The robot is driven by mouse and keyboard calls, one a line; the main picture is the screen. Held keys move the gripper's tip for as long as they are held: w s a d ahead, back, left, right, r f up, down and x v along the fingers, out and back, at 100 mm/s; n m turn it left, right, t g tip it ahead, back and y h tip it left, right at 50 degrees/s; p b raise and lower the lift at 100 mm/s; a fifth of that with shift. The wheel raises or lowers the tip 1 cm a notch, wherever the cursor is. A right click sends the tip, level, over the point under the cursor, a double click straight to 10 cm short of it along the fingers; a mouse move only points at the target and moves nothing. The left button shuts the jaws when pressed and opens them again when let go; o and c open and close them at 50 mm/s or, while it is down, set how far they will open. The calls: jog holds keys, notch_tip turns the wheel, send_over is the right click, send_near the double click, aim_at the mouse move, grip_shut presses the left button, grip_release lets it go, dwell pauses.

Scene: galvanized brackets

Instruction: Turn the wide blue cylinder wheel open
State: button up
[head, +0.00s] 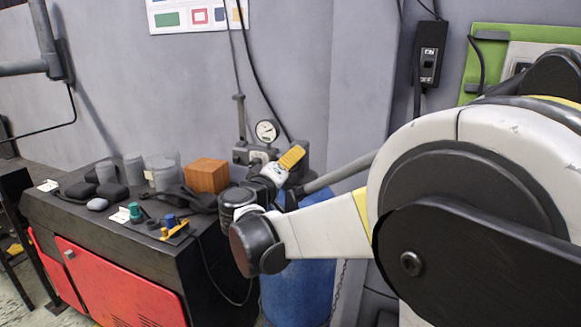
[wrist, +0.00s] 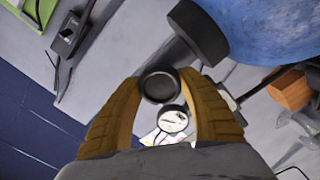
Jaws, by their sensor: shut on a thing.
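The wide blue cylinder (head: 297,290) stands against the wall, partly hidden behind my arm in the head view. Its blue side also fills the top right of the wrist view (wrist: 275,30). My gripper (wrist: 161,78) has its two yellow fingers on either side of a dark round wheel (wrist: 159,86), shut on it. In the head view my gripper (head: 291,158) is by the cylinder's top, and the wheel cannot be made out there. A white-faced gauge (head: 267,131) sits close by; it also shows just below the wheel in the wrist view (wrist: 172,119).
A dark bench (head: 95,240) with red doors stands left, holding jars, an orange-brown box (head: 206,175) and small tools. A dark round part (wrist: 197,32) lies near the fingers. A switch box (head: 430,55) and hanging cables are on the wall.

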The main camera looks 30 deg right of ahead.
jog(key=n+b, duration=0.2)
jog(key=n, duration=0.9)
jog(key=shift+b, duration=0.3)
jog(key=shift+n, duration=1.9)
jog(key=o, duration=1.2)
